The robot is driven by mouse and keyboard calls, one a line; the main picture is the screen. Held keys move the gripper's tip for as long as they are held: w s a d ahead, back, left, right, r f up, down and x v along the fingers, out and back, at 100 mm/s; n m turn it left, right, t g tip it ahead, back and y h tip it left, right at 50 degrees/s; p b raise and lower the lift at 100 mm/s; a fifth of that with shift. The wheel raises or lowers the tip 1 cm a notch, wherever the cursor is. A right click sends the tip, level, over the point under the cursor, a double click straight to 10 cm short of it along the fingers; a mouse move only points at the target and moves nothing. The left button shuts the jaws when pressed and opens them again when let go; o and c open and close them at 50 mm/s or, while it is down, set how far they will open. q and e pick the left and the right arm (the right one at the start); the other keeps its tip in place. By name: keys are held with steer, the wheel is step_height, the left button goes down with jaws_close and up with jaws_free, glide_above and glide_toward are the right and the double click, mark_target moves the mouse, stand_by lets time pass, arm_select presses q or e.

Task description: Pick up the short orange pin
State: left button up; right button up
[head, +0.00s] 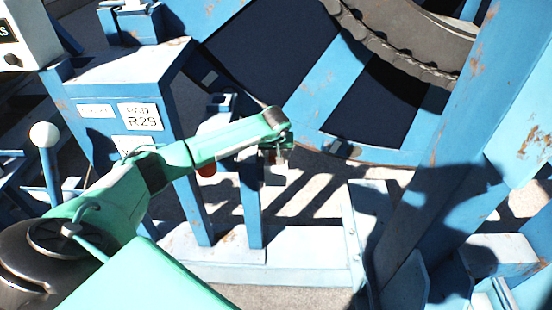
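My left arm, green, reaches in from the lower left. My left gripper (275,158) is at its end, pointing down beside the blue frame's upright posts. Its fingers are small and partly in shadow, so I cannot tell whether they are open or shut, and I see nothing clearly held. A small red-orange piece (207,170) shows just below my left forearm, left of the gripper and apart from it. Most of it is hidden by the arm, and I cannot tell whether it is the short orange pin. My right gripper is not in view.
A large blue reel (320,80) with a dark chain (385,48) fills the upper right. A blue box labelled R29 (141,117) stands at the left, near a lever with a white knob (44,135). A blue beam (300,250) crosses below. A thick blue post (465,140) stands at right.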

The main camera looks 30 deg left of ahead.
arm_select(q)
steer(key=c, duration=1.1)
steer(key=shift+c, duration=0.3)
steer(key=shift+w+r, duration=0.1)
steer(key=shift+r, duration=0.05)
